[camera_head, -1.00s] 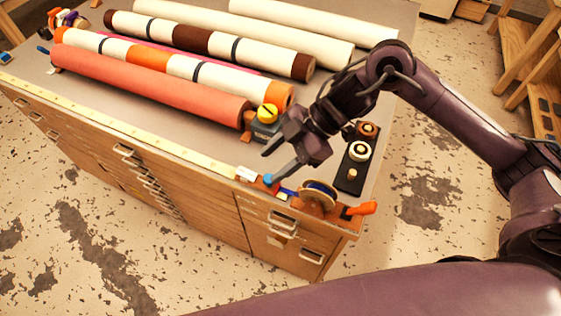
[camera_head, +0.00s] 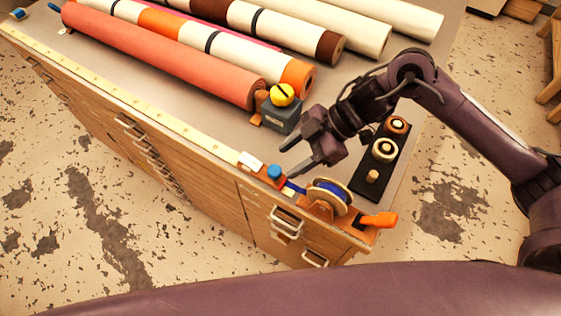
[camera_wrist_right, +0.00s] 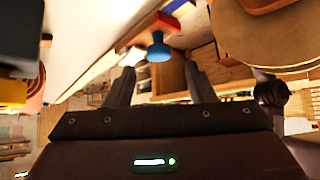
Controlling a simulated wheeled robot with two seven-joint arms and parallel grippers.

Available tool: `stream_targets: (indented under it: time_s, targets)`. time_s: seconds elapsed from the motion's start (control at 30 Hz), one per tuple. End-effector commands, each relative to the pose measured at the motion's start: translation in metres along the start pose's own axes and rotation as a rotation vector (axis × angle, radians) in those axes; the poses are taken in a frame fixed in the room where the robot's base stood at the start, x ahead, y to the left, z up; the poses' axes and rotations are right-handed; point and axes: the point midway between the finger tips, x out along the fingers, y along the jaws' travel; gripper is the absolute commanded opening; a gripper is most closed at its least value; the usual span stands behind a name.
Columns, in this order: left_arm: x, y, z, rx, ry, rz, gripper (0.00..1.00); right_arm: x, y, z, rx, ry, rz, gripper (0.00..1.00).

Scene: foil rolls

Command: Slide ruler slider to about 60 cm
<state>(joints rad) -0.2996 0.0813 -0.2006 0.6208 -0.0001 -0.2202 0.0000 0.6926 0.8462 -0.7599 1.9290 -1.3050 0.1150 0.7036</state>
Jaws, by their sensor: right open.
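The ruler (camera_head: 130,98) is a pale yellow strip along the front edge of the cabinet top. The slider, a red block (camera_head: 268,182) with a blue knob (camera_head: 274,171), sits near its right end, with a white piece (camera_head: 250,160) just left of it. My right gripper (camera_head: 299,146) is open and empty, just right of the knob. In the right wrist view, the blue knob (camera_wrist_right: 158,50) shows beyond and between the open fingertips (camera_wrist_right: 157,80), seemingly not touching them. The ruler's marks are too small to read. My left gripper is out of view.
A blue ribbon spool (camera_head: 330,194) and an orange handle (camera_head: 379,220) stand right of the slider. A grey-blue block with a yellow knob (camera_head: 282,95) and a black tray of small rolls (camera_head: 381,160) are behind. Several long rolls (camera_head: 165,54) cover the back.

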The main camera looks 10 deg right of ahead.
Motion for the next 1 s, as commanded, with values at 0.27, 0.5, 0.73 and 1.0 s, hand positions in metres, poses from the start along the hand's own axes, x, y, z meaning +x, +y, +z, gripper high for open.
stream_targets:
  time_s: [0.27,0.5,0.73,1.0]
  targets:
    - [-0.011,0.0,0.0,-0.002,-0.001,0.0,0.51,0.037,0.0,-0.001,0.002,0.002,0.0,0.49]
    - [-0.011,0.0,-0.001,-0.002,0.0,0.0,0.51,0.044,0.0,0.0,0.001,0.0,0.001,0.49]
    - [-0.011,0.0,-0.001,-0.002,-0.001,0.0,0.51,0.044,0.0,0.0,0.001,0.0,0.001,0.35]
    - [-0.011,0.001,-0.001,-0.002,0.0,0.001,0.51,0.043,0.0,0.0,0.001,0.0,0.001,0.0]
